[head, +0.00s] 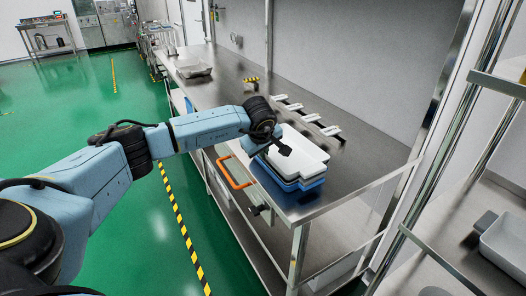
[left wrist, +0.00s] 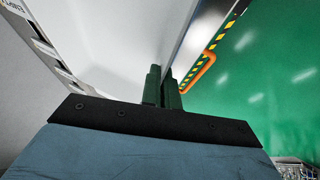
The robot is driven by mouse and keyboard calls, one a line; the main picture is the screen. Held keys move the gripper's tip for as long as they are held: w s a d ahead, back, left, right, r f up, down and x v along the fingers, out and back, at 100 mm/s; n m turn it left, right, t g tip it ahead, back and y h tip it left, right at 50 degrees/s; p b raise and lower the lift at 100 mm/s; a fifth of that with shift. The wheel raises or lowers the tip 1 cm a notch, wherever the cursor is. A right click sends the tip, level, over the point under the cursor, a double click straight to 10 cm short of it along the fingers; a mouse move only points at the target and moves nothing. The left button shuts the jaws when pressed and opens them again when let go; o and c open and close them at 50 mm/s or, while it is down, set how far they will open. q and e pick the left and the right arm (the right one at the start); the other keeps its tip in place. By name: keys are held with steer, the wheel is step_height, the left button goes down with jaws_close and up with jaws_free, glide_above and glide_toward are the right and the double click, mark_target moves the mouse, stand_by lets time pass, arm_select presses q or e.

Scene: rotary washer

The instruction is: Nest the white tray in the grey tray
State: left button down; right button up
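The white tray (head: 304,154) sits at the near end of the steel table, on top of blue trays (head: 290,183). My left gripper (head: 284,150) is at its left rim, pointing down. In the left wrist view, the fingers (left wrist: 163,88) are close together with the thin wall of the white tray (left wrist: 120,45) running between them, so the gripper looks shut on the rim. A light grey tray (head: 195,69) stands near the far end of the table; it is small here and its inside is hard to make out. My right gripper is not in view.
The steel table (head: 222,92) is mostly clear between the trays. Several white-and-black fixtures (head: 308,117) line its wall side. An orange handle (head: 236,172) sticks out at the front edge. Another grey container (head: 505,245) stands at the right. Green floor with striped tape lies left.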

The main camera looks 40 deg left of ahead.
arm_select(q)
steer(key=c, duration=2.1)
jaws_free()
steer(key=shift+f, duration=0.15)
steer(key=o, duration=0.5)
steer(key=shift+s, duration=0.1)
steer(key=shift+f, duration=0.1)
steer(key=v, duration=1.3)
steer(key=shift+r+p, duration=0.25)
steer(key=shift+p, duration=0.1)
